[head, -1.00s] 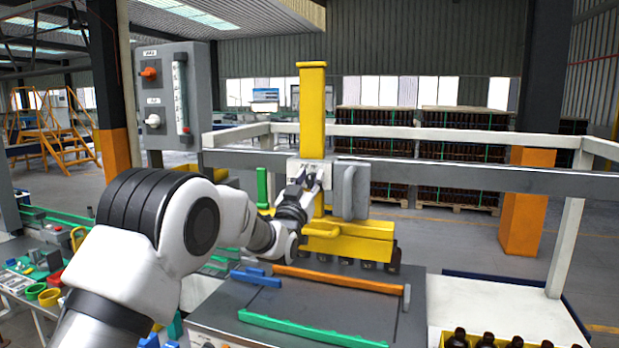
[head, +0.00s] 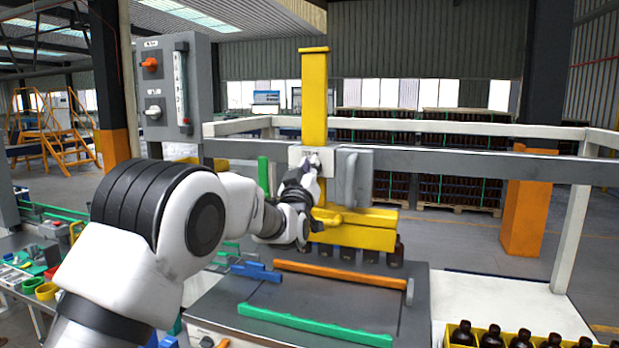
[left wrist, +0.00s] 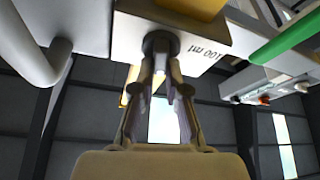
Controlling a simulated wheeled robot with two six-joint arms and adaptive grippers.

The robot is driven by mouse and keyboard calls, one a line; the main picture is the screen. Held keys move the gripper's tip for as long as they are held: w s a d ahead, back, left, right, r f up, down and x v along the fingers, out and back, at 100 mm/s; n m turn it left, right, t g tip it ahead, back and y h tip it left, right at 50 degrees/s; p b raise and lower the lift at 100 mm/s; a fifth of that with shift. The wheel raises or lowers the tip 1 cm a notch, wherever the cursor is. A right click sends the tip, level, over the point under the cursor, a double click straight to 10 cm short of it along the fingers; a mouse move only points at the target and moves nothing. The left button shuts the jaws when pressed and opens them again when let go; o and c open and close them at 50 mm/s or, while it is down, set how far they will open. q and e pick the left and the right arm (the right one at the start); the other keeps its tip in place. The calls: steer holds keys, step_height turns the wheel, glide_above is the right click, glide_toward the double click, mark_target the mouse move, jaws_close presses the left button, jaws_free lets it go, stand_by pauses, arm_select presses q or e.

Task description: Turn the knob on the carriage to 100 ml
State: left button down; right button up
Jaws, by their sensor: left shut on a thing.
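The carriage is a white plate (head: 295,156) on the yellow column (head: 314,100). In the left wrist view the underside of the white plate (left wrist: 130,38) shows a dark round knob (left wrist: 160,41), with the marking "100 ml" (left wrist: 203,54) to its right. My left gripper (head: 312,166) is at the front of the plate. In the left wrist view its two fingers (left wrist: 161,66) are shut on the knob. The fingers hide part of the knob, and I cannot tell which mark it points to. My right gripper is not in view.
A grey box (head: 352,170) is beside the plate, and a grey rail (head: 460,165) runs behind. Below are a yellow bar (head: 355,236) and a table with orange (head: 340,275) and green (head: 315,325) strips. A grey control panel (head: 170,90) stands at left.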

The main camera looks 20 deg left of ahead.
arm_select(q)
steer(key=shift+a+f+n+g+y, duration=0.15)
steer(key=shift+n+g+y, duration=0.65)
steer(key=shift+n, duration=2.05)
steer(key=shift+a+f+n+g+y, duration=0.15)
steer(key=shift+n+g+y, duration=0.65)
steer(key=shift+n, duration=2.1)
steer(key=shift+f+n+g+y, duration=0.2)
steer(key=shift+n+g+y, duration=0.55)
steer(key=shift+n, duration=2.1)
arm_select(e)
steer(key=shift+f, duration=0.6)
arm_select(q)
steer(key=shift+g+h, duration=0.25)
steer(key=c, duration=1.2)
jaws_free()
steer(key=shift+w, duration=0.15)
